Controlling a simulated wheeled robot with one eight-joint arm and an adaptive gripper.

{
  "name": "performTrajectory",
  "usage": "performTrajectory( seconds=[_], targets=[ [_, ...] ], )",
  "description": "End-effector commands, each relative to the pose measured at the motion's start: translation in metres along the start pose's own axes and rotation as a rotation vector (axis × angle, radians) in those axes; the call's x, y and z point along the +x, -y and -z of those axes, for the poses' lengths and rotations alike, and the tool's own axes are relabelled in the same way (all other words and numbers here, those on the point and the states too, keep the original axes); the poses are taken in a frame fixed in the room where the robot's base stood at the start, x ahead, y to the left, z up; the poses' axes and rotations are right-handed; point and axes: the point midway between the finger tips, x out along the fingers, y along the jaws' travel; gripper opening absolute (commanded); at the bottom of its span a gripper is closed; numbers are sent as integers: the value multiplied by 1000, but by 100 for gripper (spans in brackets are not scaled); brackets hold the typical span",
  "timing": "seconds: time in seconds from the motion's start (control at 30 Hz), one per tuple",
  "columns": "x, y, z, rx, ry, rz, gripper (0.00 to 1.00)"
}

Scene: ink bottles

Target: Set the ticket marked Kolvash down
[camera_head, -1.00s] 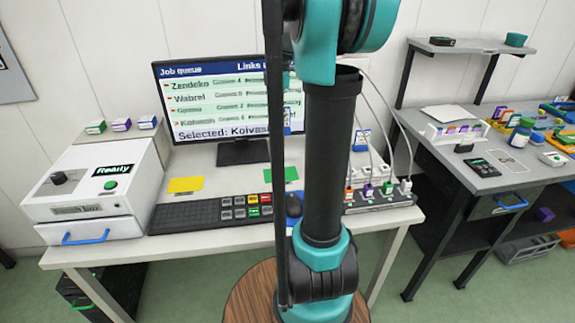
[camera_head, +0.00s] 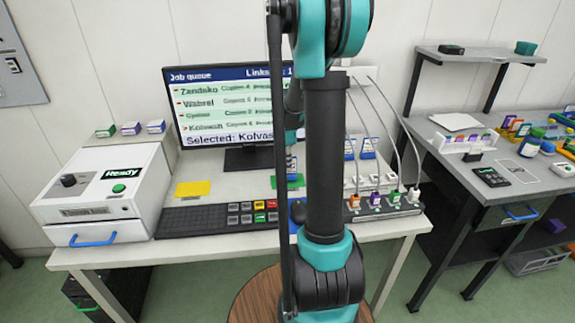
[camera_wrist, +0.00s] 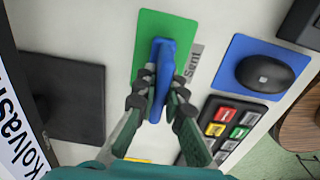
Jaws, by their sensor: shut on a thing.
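My gripper (camera_wrist: 160,92) is shut on a blue ticket (camera_wrist: 162,62), seen from above in the wrist view. The ticket's marking cannot be read from this side. The ticket is over the green mat (camera_wrist: 148,24), which has a label reading "Sent" (camera_wrist: 194,62) at its side. I cannot tell whether its foot touches the mat. In the head view my arm covers part of the green mat (camera_head: 298,182) and most of my gripper. The monitor (camera_head: 222,146) reads "Selected: Kolvash".
A yellow mat (camera_head: 193,188) lies left of the green one. A keyboard (camera_head: 190,220), a button pad (camera_wrist: 228,124) and a mouse (camera_wrist: 265,72) on a blue pad are close by. Two blue-and-white tickets (camera_head: 367,148) stand to the right, behind the cables. The monitor base (camera_wrist: 65,98) is near.

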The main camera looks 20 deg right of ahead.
Motion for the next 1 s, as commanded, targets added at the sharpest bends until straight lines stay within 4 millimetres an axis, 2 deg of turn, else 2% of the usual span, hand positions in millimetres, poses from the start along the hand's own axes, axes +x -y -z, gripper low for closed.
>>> performTrajectory(
  seconds=[0.47, 0.5, 0.63, 1.0],
  targets=[
    [9, 0, 0, 0, 0, 0, 0],
    [8, 0, 0, 0, 0, 0, 13],
    [8, 0, 0, 0, 0, 0, 29],
    [5, 0, 0, 0, 0, 0, 30]
  ],
)
